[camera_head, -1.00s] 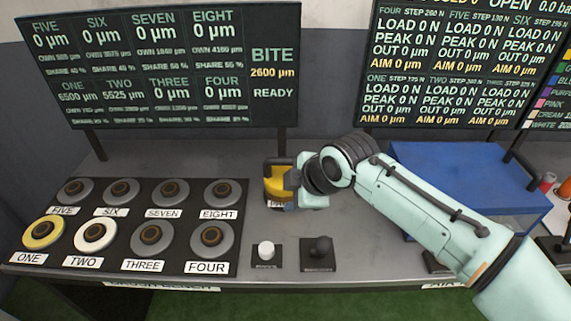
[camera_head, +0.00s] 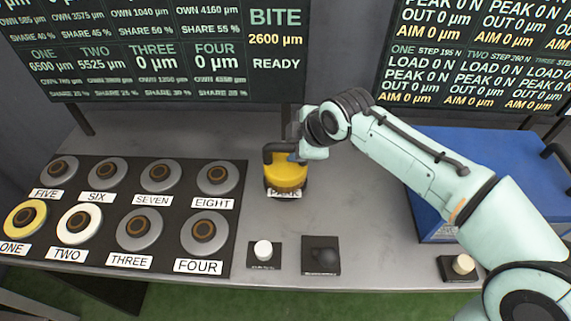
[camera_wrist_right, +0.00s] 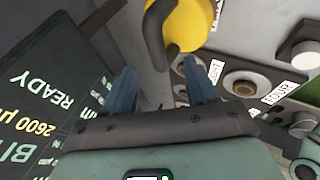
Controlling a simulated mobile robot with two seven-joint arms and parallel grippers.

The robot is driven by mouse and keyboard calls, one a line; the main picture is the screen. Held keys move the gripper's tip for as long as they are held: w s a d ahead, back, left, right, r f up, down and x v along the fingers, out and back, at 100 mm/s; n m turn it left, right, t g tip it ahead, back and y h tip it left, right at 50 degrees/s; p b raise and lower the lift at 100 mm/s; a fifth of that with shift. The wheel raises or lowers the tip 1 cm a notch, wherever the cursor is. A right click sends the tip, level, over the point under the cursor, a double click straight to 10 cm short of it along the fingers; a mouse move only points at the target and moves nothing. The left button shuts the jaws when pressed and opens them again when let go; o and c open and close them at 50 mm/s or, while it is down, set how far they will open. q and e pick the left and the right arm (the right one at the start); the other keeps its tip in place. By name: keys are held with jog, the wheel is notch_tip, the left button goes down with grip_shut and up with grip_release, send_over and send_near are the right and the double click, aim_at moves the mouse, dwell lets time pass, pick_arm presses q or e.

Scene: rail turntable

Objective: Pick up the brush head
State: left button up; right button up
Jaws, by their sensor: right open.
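The brush head (camera_head: 287,178) is a yellow round body with a dark curved handle, standing on the grey bench behind a label reading PARK. It also shows at the top of the right wrist view (camera_wrist_right: 187,27), with its dark handle hanging beside it. My right gripper (camera_head: 291,143) is at the upper right of the brush head, close to its handle. In the right wrist view its two blue fingers (camera_wrist_right: 163,84) are spread apart with nothing between them, and the handle lies beyond the tips. My left gripper is not in view.
A dark panel (camera_head: 189,266) with several round grey pads, one yellow and one white, lies to the left. A white knob (camera_head: 263,248) and a black knob (camera_head: 322,254) sit in front. A blue box (camera_head: 480,150) is at the right. Screens stand behind.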

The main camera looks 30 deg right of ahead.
aim_at(287, 146)
jog(key=x, duration=0.8)
jog(key=shift+w+d, duration=0.15)
jog(key=shift+d, duration=0.1)
grip_shut()
dwell(1.0)
jog(key=shift+r, duration=0.15)
